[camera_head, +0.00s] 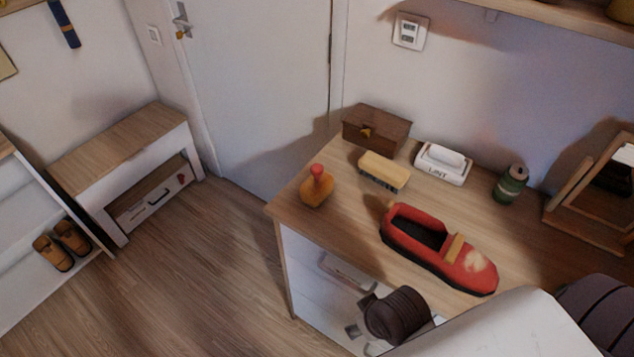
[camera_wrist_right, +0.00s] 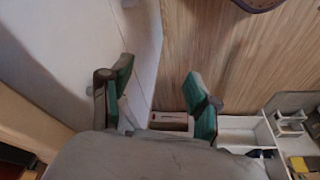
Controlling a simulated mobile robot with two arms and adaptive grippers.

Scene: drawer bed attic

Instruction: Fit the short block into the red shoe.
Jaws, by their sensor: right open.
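The red shoe (camera_head: 436,247) lies on the wooden desktop, with a dark open inside and a black sole. A small tan block-like piece (camera_head: 453,248) sits across the middle of the shoe; I cannot tell whether it is a loose block or part of the shoe. A tan block with bristles below, like a brush (camera_head: 384,172), lies farther back. My right gripper (camera_wrist_right: 160,70) is open and empty in the right wrist view, its fingers with teal pads. In the head view its wrist is low in front of the drawers, below the shoe. My left gripper is out of view.
Also on the desk (camera_head: 345,225) are an orange bottle (camera_head: 317,188), a brown box (camera_head: 376,128), a white lint box (camera_head: 443,163), a green canister (camera_head: 511,183) and a wooden frame (camera_head: 590,205). A bench (camera_head: 120,150) stands left, with free floor between.

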